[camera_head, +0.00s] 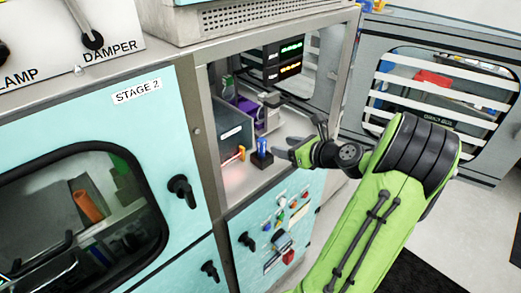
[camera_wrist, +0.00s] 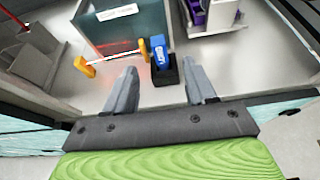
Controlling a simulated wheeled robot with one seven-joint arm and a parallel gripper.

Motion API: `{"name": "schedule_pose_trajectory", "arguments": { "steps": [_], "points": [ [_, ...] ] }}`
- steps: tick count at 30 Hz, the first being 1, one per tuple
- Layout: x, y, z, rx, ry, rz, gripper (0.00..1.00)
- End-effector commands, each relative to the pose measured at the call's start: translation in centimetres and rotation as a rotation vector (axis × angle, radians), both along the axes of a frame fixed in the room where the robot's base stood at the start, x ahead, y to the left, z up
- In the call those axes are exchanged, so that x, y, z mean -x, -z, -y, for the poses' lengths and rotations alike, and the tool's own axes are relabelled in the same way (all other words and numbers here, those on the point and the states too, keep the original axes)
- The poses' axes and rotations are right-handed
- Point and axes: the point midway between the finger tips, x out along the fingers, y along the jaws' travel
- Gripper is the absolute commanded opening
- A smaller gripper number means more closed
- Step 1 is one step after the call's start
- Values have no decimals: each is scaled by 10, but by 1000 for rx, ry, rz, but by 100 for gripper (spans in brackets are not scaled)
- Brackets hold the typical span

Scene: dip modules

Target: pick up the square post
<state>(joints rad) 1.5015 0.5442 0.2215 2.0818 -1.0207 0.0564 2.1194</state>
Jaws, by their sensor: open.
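A small blue post (camera_head: 262,146) stands upright on a black base inside the open cabinet bay; it fits the square post best. In the wrist view the blue post (camera_wrist: 159,50) and its black base (camera_wrist: 166,74) lie ahead, between the lines of my two fingers. My gripper (camera_wrist: 161,74) is open and empty, with its fingertips short of the post and apart from it. In the head view my gripper (camera_head: 291,150) is at the bay's opening, just right of the post.
An orange-ended bar (camera_wrist: 115,57) lies close left of the post, before a dark grey box (camera_wrist: 118,28). A purple device (camera_wrist: 197,12) stands behind to the right. The bay's side frame (camera_head: 207,135) is at left; the open door (camera_head: 440,90) is at right.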

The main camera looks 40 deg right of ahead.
Motion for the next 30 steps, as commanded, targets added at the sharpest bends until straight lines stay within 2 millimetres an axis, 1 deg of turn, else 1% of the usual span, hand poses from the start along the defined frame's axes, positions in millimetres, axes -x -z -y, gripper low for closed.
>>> {"name": "schedule_pose_trajectory", "arguments": {
  "steps": [1, 3, 6, 11, 15, 18, 21, 26, 29, 30],
  "points": [
    [-13, 6, -2, 0, -8, 1, 55],
    [-30, 13, -3, 0, -8, 0, 55],
    [-50, 21, -3, 3, -7, 0, 55],
    [-67, 27, -3, 3, -4, -1, 55],
    [-92, 33, -4, 3, -7, -1, 55],
    [-107, 40, -4, 4, -7, -2, 55],
    [-113, 43, -4, 4, -3, -3, 55],
    [-112, 43, -3, 5, -2, -3, 55],
    [-112, 43, -4, 4, -3, -3, 42],
    [-112, 43, -4, 4, -3, -3, 35]
  ]
}}
